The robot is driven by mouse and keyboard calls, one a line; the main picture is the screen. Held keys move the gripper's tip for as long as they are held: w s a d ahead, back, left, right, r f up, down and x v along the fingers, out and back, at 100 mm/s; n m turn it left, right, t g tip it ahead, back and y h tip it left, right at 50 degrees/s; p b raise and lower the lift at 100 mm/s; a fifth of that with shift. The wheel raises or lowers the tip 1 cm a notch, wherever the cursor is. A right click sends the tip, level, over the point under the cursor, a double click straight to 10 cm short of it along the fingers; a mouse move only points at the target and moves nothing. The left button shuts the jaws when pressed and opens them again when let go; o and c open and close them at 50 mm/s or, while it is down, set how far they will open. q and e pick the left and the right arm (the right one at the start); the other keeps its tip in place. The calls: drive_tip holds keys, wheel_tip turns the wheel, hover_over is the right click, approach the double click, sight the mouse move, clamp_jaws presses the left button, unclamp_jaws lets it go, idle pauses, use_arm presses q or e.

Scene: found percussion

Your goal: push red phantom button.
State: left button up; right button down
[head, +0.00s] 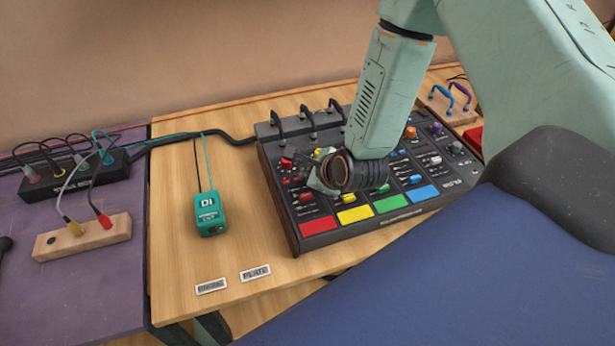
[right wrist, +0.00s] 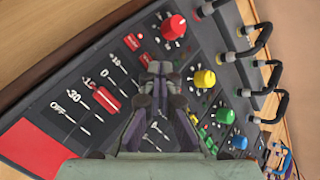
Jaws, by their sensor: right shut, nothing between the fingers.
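The mixer (head: 295,222) is a dark console on the wooden table, with red, yellow, green and blue channels. Its red channel has a knob (head: 287,162), a small red button (right wrist: 132,42), a fader cap (right wrist: 105,100) and a big flat pad (head: 318,225). I cannot read a phantom label on any of them. My right gripper (head: 317,178) is over the red and yellow channels. In the right wrist view its fingertips (right wrist: 153,68) are together and empty, right of and below the small red button. I cannot tell whether they touch the panel. My left gripper is not in view.
Black cable loops (head: 309,117) rise along the mixer's back edge. A teal box (head: 209,214) with leads stands left of the mixer. A wooden block with plugs (head: 82,238) lies on the purple surface. Bare table lies between the teal box and the mixer.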

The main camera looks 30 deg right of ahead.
drive_tip(key=shift+r, duration=0.45)
drive_tip(key=shift+p, duration=0.3)
wheel_tip(320, 180, up, 6)
drive_tip(key=p, duration=0.4)
idle(0.3)
idle(0.5)
